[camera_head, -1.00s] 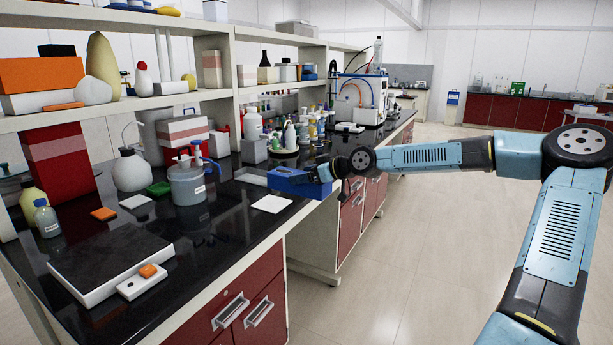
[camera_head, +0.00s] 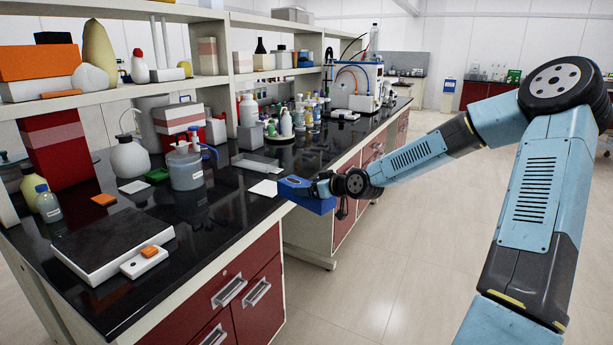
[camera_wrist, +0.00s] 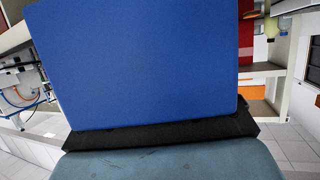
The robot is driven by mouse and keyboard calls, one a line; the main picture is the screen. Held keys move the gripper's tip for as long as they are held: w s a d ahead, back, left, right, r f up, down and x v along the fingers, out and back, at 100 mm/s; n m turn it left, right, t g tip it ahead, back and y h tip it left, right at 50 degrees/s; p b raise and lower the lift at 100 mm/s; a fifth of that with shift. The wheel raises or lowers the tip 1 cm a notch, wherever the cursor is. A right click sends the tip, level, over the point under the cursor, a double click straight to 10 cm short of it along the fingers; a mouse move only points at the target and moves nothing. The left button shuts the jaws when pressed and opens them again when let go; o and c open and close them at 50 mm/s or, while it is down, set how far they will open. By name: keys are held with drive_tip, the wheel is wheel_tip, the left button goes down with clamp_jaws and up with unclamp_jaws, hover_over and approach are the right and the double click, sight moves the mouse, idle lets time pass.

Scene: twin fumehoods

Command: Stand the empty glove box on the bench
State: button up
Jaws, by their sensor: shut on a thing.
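The glove box (camera_head: 308,203) is a blue carton with a dark opening on its upper face. My gripper (camera_head: 318,186) is shut on it from the right in the head view. The box shows at the bench's front edge, right of a white square (camera_head: 264,188), and partly overlaps the red cabinet fronts. I cannot tell its height over the bench (camera_head: 225,215) or whether it touches. In the wrist view a plain blue face of the box (camera_wrist: 140,65) fills the middle, above my dark gripper body. The fingertips are hidden there.
A large capped bottle (camera_head: 185,170), a balance-like slab (camera_head: 112,238) and small bottles (camera_head: 287,123) stand on the bench. Shelves (camera_head: 215,80) rise behind. Open floor (camera_head: 390,270) lies to the right.

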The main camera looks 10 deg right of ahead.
drive_tip(key=s+d+f+m+t+h, duration=0.1)
drive_tip(key=s+d+f+m+h, duration=0.1)
drive_tip(key=f, duration=0.7)
drive_tip(key=s+d+f+m+t+h, duration=0.1)
drive_tip(key=d+f+m+h, duration=0.4)
drive_tip(key=f, duration=0.5)
drive_tip(key=shift+s+d+f+t+h, duration=0.2)
drive_tip(key=shift+s+t+h, duration=0.2)
drive_tip(key=shift+s+h, duration=0.25)
